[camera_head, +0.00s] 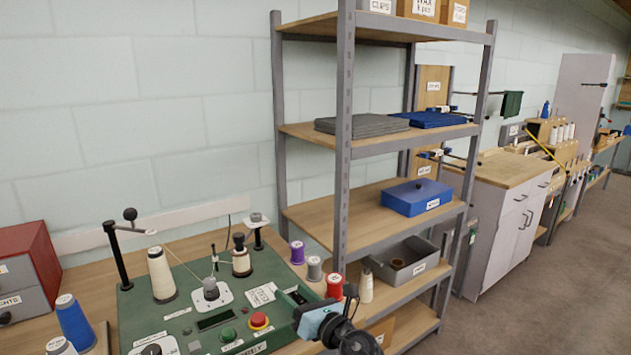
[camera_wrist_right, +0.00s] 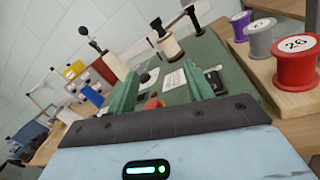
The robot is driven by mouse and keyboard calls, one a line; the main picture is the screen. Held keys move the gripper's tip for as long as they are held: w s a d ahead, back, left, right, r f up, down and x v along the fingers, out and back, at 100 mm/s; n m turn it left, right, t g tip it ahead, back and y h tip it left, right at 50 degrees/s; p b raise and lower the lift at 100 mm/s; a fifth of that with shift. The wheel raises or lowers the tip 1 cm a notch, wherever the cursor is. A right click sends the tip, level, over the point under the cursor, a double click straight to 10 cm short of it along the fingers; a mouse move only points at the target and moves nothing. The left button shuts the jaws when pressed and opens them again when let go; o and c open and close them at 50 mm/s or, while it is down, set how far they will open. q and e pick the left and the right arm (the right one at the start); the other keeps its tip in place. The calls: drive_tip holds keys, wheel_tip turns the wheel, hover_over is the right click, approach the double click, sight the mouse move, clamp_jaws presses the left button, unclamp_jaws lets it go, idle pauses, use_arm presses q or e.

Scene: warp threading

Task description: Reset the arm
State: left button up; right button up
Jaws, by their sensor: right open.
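My right gripper (camera_head: 300,306) is at the bottom of the head view, over the right edge of the green winding machine (camera_head: 190,318). In the right wrist view its two green fingers stand apart with nothing held between them (camera_wrist_right: 162,82). The machine's panel, with a red button (camera_wrist_right: 153,104), shows beyond the fingers. My left gripper is not in view.
Purple (camera_head: 297,252), grey (camera_head: 315,268) and red (camera_head: 334,286) spools stand close to my right gripper. A tall metal shelf (camera_head: 343,150) rises just behind them. A cream cone (camera_head: 161,274) stands on the machine. Floor (camera_head: 540,290) is open at the right.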

drive_tip(key=s+d+f+m+t+h, duration=0.1)
drive_tip(key=s+d+f+m+h, duration=0.3)
drive_tip(key=s+d+f+m, duration=0.5)
drive_tip(key=s+d+f+m+h, duration=0.45)
drive_tip(key=s+f+m, duration=0.45)
drive_tip(key=m, duration=0.5)
drive_tip(key=s+d+f+m+g, duration=0.1)
drive_tip(key=s+d+f+m, duration=0.2)
drive_tip(key=s+m, duration=0.2)
drive_tip(key=s+d+f+m+g+h, duration=0.1)
drive_tip(key=s+d+f+m, duration=0.3)
drive_tip(key=s, duration=0.7)
drive_tip(key=s+d+f+m+g+h, duration=0.1)
drive_tip(key=s+d+f+m+g, duration=0.2)
drive_tip(key=s+m, duration=0.3)
drive_tip(key=shift+s+d+f, duration=0.5)
drive_tip(key=shift+s+d, duration=0.1)
drive_tip(key=shift+s, duration=0.3)
